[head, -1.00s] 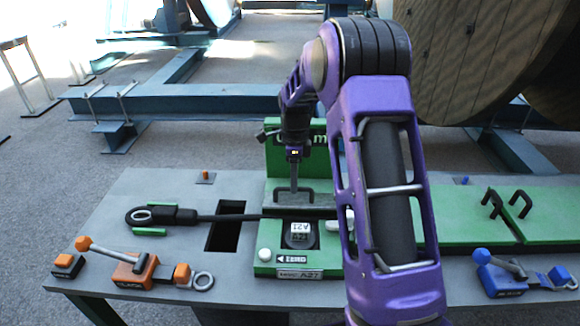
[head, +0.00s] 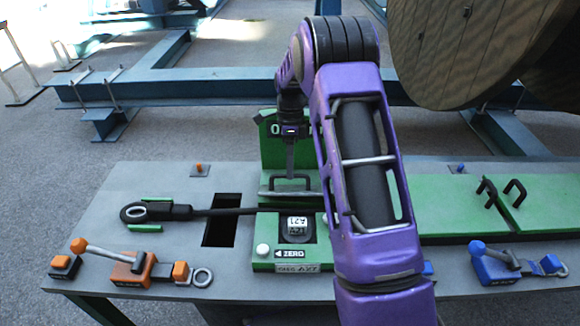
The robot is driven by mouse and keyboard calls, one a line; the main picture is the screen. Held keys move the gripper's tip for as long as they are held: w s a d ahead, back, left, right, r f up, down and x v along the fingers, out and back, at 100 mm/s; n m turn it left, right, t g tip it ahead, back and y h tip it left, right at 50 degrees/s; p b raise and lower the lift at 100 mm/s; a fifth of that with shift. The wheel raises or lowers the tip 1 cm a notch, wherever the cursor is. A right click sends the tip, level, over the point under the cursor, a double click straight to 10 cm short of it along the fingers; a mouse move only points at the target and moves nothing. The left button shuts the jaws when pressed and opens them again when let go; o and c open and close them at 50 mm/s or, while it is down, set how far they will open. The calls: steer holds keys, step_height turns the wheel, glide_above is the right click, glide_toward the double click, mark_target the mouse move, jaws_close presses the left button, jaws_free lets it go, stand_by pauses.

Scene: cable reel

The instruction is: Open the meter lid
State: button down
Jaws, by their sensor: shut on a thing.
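Behind the dial, the meter lid (head: 268,190) is a grey-green plate with a dark bar handle (head: 274,182). The lid appears tilted up from the meter; its exact angle is hard to tell. My gripper (head: 291,174) points down from above and is shut on the lid handle. My arm hides the meter's right side.
A black cable (head: 215,211) with an eye end crosses a dark slot (head: 222,222) toward the meter. An orange-handled clamp (head: 132,268) sits at left, a blue-handled clamp (head: 500,263) at right. Green covers with dark handles (head: 515,190) lie at right.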

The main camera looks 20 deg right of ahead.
steer(key=c, duration=0.8)
jaws_free()
steer(key=shift+c, duration=0.2)
steer(key=v, duration=1.7)
steer(key=shift+r, duration=0.15)
steer(key=shift+w, duration=0.15)
